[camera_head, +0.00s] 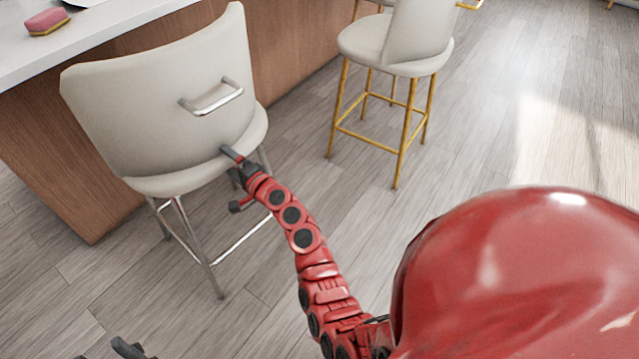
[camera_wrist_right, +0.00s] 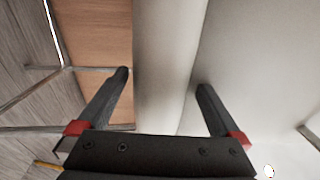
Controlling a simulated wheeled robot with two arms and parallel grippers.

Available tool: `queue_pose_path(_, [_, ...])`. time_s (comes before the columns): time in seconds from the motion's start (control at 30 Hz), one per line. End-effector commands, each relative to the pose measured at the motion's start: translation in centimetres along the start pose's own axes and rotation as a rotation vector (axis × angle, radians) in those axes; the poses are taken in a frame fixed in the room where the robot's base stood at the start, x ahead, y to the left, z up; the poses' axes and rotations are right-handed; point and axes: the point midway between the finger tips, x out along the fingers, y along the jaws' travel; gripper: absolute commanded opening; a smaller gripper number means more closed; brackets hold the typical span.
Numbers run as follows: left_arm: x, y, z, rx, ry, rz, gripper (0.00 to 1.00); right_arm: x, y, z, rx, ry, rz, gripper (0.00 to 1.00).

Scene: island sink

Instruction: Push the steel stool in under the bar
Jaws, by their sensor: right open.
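The steel stool (camera_head: 150,105) has a cream seat and back, chrome legs and a chrome handle (camera_head: 212,97) on its back. It stands at the left, beside the bar (camera_head: 120,35), with its back toward me. My right gripper (camera_head: 234,179) is open at the rear edge of the seat. In the right wrist view the cream seat edge (camera_wrist_right: 165,75) lies between the open fingers; I cannot tell whether they touch it. A dark part at the bottom edge of the head view looks like my left gripper (camera_head: 130,348), mostly cut off.
A second cream stool (camera_head: 392,42) with brass legs stands to the right of the steel one, with floor between them. A pink sponge (camera_head: 47,20) lies on the white bar top (camera_head: 100,22). The wooden floor (camera_head: 480,130) at the right is clear.

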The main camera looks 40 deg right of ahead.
Motion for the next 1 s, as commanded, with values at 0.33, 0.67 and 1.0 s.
queue_pose_path(0.33, [0.0,0.0,0.0,0.0,0.0,0.0,0.5,-0.1,0.2,-0.1,0.0,0.003,0.003,1.0])
queue_pose_path(0.67, [0.7,0.0,-0.1,0.0,0.0,0.0,0.5,-4.7,0.2,-0.2,0.003,0.006,0.002,1.0])
queue_pose_path(1.0, [0.4,0.0,-0.1,0.0,0.0,0.0,0.5,-10.3,0.1,-0.3,0.0,0.008,-0.002,1.0])
